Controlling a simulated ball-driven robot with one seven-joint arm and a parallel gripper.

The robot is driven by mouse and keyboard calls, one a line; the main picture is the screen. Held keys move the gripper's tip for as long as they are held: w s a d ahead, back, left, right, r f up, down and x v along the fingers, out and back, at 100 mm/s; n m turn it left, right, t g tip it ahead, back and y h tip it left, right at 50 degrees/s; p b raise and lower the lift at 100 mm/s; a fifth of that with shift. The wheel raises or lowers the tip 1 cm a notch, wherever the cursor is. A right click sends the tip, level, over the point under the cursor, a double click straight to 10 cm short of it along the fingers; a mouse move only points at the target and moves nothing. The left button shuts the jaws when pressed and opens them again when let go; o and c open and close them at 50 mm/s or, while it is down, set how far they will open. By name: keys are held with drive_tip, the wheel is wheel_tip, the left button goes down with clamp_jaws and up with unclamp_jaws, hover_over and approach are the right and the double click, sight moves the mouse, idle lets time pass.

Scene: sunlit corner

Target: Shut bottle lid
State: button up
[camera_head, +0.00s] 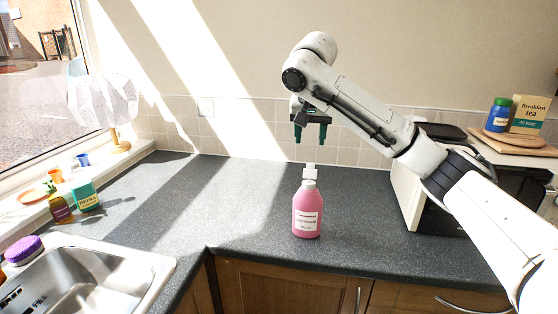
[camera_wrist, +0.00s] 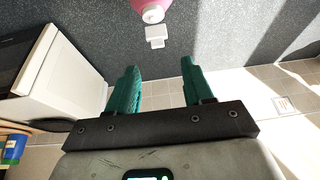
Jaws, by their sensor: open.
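A pink bottle (camera_head: 307,212) with a white label stands upright on the dark countertop. Its white flip lid (camera_head: 310,171) is swung up and open above the neck. In the wrist view the pink bottle (camera_wrist: 150,4) is cut off by the top edge, and the white lid (camera_wrist: 155,36) hangs off its neck towards the gripper. My gripper (camera_head: 311,142) is above and behind the bottle, pointing down. Its green fingers are spread apart and empty, and they also show in the wrist view (camera_wrist: 160,75). The fingers do not touch the lid.
A white-sided microwave (camera_head: 408,193) stands to the right, with a blue jar (camera_head: 498,115) and a tea box (camera_head: 528,115) on a board above. A sink (camera_head: 88,278) is at the front left. The dark countertop (camera_head: 185,200) is clear left of the bottle.

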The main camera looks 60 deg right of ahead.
sight(310, 170)
drive_tip(key=x, duration=1)
drive_tip(key=shift+d+f, duration=0.1)
drive_tip(key=shift+d, duration=0.35)
drive_tip(key=shift+c, duration=0.2)
drive_tip(key=c, duration=0.7)
